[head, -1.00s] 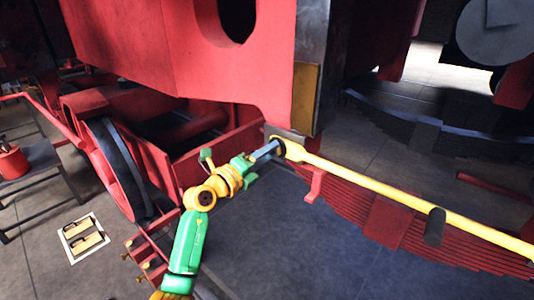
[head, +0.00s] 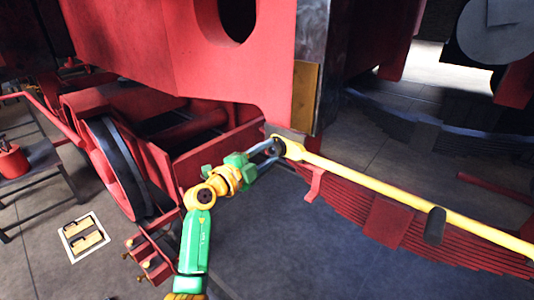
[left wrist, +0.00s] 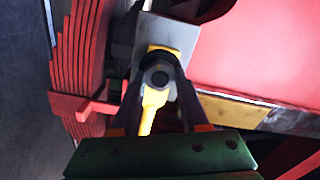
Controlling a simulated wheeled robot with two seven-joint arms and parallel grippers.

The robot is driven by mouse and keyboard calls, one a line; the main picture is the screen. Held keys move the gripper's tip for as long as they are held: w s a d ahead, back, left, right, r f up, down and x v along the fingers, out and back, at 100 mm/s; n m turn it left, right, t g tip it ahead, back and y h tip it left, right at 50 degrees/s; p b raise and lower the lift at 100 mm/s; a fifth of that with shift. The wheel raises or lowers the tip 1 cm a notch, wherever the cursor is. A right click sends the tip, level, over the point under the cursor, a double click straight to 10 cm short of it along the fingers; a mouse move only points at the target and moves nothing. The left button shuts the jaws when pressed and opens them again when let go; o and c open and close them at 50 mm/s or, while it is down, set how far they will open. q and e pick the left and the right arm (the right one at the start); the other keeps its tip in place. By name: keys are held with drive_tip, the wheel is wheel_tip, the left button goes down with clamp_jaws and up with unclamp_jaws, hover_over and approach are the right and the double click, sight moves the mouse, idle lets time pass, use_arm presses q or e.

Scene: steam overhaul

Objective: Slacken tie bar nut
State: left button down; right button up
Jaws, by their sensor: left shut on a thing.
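The long yellow tie bar (head: 400,192) runs from lower right up to a ringed end (head: 294,149) below the red frame. The exact contact faces are dark. My right gripper is not in view.
A red leaf spring (head: 345,205) hangs under the bar, with a red bracket (head: 314,184) close to the gripper. The red frame (head: 230,65) stands above. A wheel (head: 120,165) is left of my arm.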

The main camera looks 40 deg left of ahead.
use_arm(q)
drive_tip(key=shift+r, duration=0.15)
idle(0.4)
drive_tip(key=c, duration=0.5)
unclamp_jaws()
drive_tip(key=shift+c, duration=0.2)
drive_tip(key=shift+o, duration=0.7)
drive_tip(key=shift+w, duration=0.15)
drive_tip(key=s+b, duration=0.2)
drive_tip(key=s, duration=0.5)
drive_tip(key=shift+a, duration=0.25)
drive_tip(key=shift+f, duration=0.2)
